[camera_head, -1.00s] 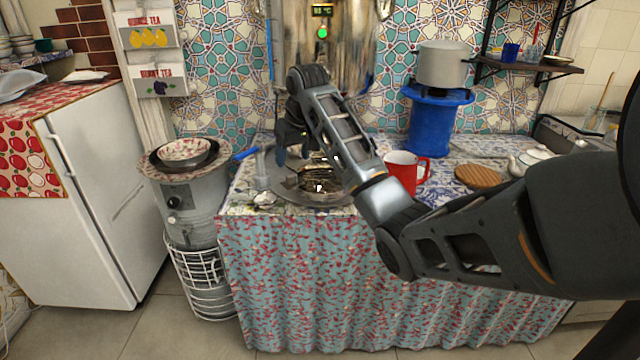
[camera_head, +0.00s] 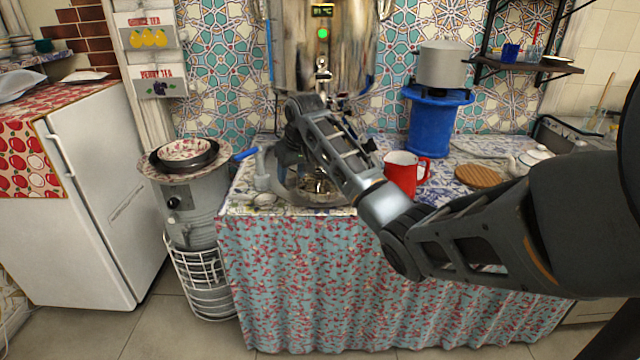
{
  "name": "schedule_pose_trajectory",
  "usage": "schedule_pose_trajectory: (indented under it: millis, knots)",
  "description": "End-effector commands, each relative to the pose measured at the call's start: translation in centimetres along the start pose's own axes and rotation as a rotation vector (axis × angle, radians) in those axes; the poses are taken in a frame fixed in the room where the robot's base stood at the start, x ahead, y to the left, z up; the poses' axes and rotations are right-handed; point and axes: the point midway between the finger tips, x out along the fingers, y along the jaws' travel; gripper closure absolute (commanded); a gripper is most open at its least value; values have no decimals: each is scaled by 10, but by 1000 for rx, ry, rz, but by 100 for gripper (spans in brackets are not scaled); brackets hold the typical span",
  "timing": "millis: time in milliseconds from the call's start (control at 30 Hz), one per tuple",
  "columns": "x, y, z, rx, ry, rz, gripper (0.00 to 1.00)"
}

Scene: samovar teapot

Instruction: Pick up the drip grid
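The round metal drip tray (camera_head: 318,203) sits on the tiled counter below the samovar (camera_head: 318,62). The drip grid lies in or at this tray; my arm covers much of the area, and I cannot make out the grid's outline. My gripper (camera_head: 290,178) points down over the left part of the tray. Its fingers are low, close to the tray, and partly hidden by my arm link. I cannot tell whether they touch or hold the grid.
A red mug (camera_head: 401,174) stands just right of my forearm. A blue stand (camera_head: 431,125) bears a grey pot (camera_head: 443,66). A wooden round board (camera_head: 478,176) lies further right.

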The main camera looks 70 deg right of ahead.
Motion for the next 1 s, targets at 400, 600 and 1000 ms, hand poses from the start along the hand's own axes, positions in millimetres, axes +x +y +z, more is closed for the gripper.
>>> schedule_pose_trajectory:
  millis: [400,600,1000]
  knots:
    - [0,0,0,0,0,0,88]
    - [0,0,0,0,0,0,100]
    - [-2,0,-1,0,1,0,100]
